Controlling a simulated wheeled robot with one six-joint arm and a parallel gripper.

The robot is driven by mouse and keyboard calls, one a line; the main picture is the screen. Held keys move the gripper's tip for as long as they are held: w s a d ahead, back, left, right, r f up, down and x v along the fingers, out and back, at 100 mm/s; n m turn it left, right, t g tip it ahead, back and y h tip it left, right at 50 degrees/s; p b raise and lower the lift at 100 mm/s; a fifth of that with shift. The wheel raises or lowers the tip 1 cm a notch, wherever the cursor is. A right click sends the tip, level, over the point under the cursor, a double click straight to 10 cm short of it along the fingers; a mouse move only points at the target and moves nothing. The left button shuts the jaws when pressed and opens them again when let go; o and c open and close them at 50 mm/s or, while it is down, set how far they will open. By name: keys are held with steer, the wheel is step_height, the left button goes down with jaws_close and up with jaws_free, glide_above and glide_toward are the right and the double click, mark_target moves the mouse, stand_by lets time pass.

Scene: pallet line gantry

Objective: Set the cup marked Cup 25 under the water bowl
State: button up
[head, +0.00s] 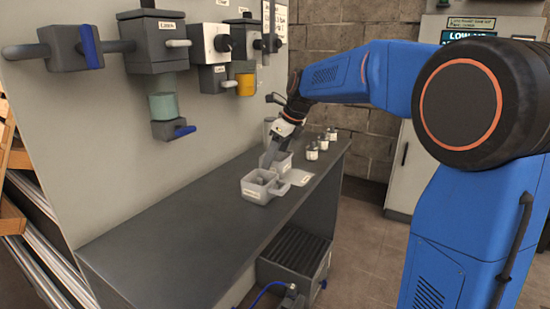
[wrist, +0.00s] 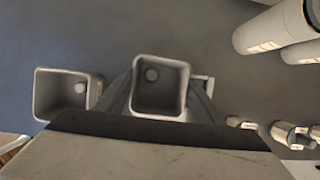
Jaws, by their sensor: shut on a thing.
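My gripper (head: 268,158) is shut on a grey square open-topped cup (head: 284,163) at the bench. In the wrist view this cup (wrist: 160,114) sits between the two fingers, upright and open towards the camera. A second grey square cup (head: 260,191) stands beside it, nearer the head camera, and shows at the left of the wrist view (wrist: 97,92). The cups' labels are too small to read, so I cannot tell which is Cup 25. On the wall panel hang a greenish bowl (head: 162,106) and a yellow bowl (head: 245,84); I cannot tell which holds water.
The dark bench (head: 170,222) has free room at its near end. Several small white-labelled containers (head: 312,151) stand along its right side. A blue-handled drain (head: 174,128) hangs below the greenish bowl. A ribbed grey box (head: 293,258) stands on the floor.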

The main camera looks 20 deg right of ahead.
steer(key=shift+f, duration=0.15)
steer(key=o, duration=1.1)
steer(key=v, duration=1.2)
